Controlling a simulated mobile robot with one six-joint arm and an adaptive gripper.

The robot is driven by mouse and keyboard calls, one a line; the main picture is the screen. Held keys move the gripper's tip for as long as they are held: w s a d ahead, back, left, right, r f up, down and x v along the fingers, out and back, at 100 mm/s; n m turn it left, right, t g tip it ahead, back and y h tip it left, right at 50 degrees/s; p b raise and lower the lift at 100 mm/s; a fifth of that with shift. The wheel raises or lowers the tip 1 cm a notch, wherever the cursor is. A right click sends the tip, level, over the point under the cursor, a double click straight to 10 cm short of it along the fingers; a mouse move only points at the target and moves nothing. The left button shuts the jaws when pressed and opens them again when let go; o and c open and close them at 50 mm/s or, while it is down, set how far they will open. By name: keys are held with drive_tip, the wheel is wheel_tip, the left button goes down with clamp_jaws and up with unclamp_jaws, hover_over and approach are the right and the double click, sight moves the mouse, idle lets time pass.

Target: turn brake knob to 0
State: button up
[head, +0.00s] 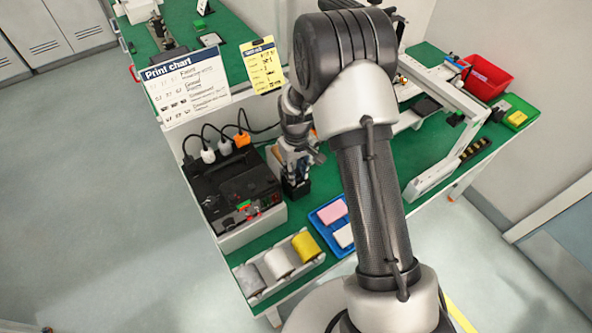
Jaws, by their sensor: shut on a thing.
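My gripper (297,162) points down at a small black unit (297,189) on the green bench, just right of the black-and-white machine. The jaws are shut on what appears to be the brake knob on top of this unit. The knob is hidden by the fingers, and its dial marks and setting cannot be read. My arm crosses the middle of the view and covers part of the bench.
The machine (232,187) with cables stands close left of my gripper. A blue tray (322,226) and a holder with spools (279,264) lie nearer the front. A print chart (187,86) and a yellow sheet (262,66) stand behind. A red bin (486,76) is far right.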

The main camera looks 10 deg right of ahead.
drive_tip(key=o, duration=0.8)
drive_tip(key=shift+r, duration=0.1)
wheel_tip(320, 180, up, 12)
idle(0.5)
